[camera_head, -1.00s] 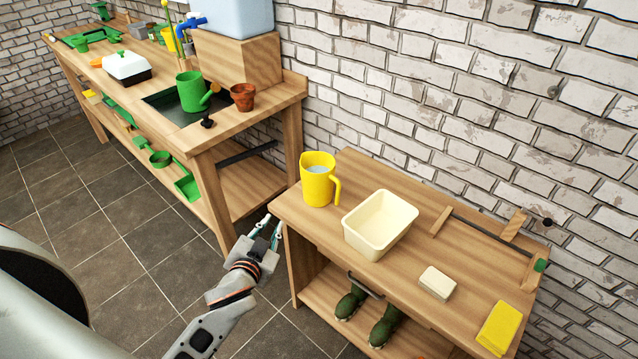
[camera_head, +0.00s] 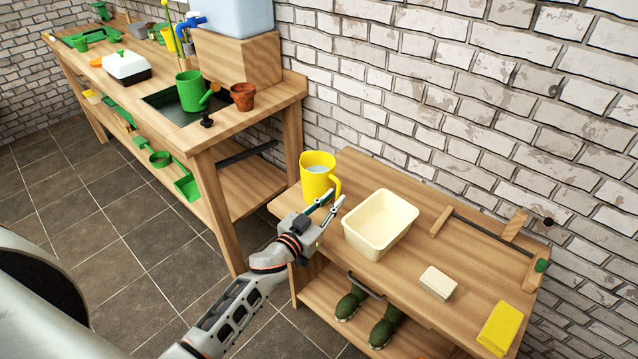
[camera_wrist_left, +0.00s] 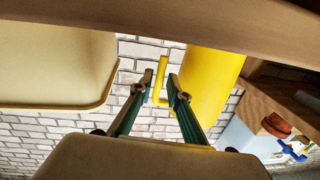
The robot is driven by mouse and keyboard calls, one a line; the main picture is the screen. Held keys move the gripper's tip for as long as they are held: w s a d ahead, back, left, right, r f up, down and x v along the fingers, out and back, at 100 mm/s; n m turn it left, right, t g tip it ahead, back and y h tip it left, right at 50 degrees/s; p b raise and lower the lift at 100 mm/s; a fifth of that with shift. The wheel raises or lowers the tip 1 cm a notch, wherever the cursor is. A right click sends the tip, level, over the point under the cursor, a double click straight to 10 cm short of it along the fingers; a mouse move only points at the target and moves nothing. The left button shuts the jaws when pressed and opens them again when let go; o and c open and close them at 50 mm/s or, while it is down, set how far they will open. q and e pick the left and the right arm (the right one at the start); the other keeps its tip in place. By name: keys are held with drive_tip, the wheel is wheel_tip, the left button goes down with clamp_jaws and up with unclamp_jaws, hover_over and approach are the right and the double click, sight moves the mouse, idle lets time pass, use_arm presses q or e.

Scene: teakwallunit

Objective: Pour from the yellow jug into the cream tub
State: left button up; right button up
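The yellow jug (camera_head: 317,182) stands upright on the low wooden bench, with something pale inside and its handle on the right. The cream tub (camera_head: 380,224) stands to its right, open and apparently empty. My left gripper (camera_head: 337,199) is at the bench's front edge, close to the jug's handle side, between jug and tub in the picture. In the left wrist view its fingers (camera_wrist_left: 159,86) are spread, with the jug's handle (camera_wrist_left: 160,80) showing in the gap beyond them; I cannot tell whether they touch it. The jug's body (camera_wrist_left: 208,85) and the tub (camera_wrist_left: 50,65) flank them. My right gripper is not in view.
A cream block (camera_head: 437,283) and a yellow block (camera_head: 500,328) lie on the bench's right part. Green boots (camera_head: 384,327) stand on the shelf below. A taller bench with a green watering can (camera_head: 190,91) and a terracotta pot (camera_head: 242,96) is at left. A brick wall stands behind.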

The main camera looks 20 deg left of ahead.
sight(337, 195)
use_arm(q)
drive_tip(key=x, duration=0.3)
clamp_jaws()
drive_tip(key=shift+r, duration=0.15)
